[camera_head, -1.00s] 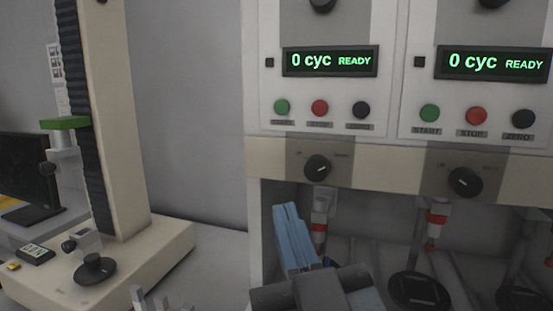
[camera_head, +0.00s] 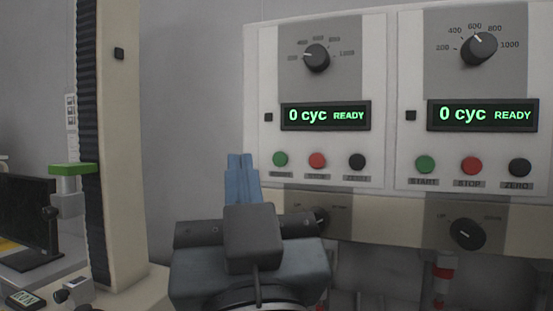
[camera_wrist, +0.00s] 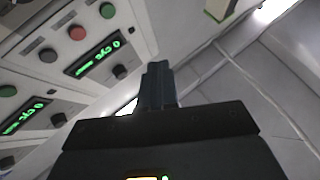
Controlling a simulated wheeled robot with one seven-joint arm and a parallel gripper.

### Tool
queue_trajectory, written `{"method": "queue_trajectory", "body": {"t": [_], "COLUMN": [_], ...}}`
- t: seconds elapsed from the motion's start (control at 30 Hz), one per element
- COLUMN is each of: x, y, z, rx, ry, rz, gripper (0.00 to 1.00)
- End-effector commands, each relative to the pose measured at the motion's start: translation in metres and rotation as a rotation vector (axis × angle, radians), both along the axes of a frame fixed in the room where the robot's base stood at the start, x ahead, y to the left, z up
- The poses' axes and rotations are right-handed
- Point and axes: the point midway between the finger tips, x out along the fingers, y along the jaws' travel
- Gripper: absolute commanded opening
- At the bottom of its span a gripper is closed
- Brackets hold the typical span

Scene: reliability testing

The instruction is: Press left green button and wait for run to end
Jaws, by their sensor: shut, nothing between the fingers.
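The left panel's green button (camera_head: 280,159) sits below a lit display (camera_head: 325,116) reading "0 cyc READY". In the wrist view this green button (camera_wrist: 107,10) shows at the top, beside the red one. My gripper (camera_head: 240,157) has its blue fingers together and empty, pointing up. In the head view the fingertips are just left of the green button, near its height. They appear apart from it, though depth is hard to judge. In the wrist view the gripper (camera_wrist: 158,64) is clear of the buttons. The label under the green button is too small to read.
A red button (camera_head: 317,160) and black button (camera_head: 357,161) stand right of the green one. The right panel has its own green START button (camera_head: 425,165) and a READY display (camera_head: 482,116). Dials are above and below. A tall beige column (camera_head: 120,150) and monitor stand at left.

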Motion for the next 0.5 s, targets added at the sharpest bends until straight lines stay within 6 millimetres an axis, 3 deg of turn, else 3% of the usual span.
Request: {"method": "queue_trajectory", "body": {"t": [0.5], "x": [0.058], "y": [-0.022], "z": [0.001], "rx": [-0.001], "ry": [0.002], "rz": [-0.003], "gripper": [0.0]}}
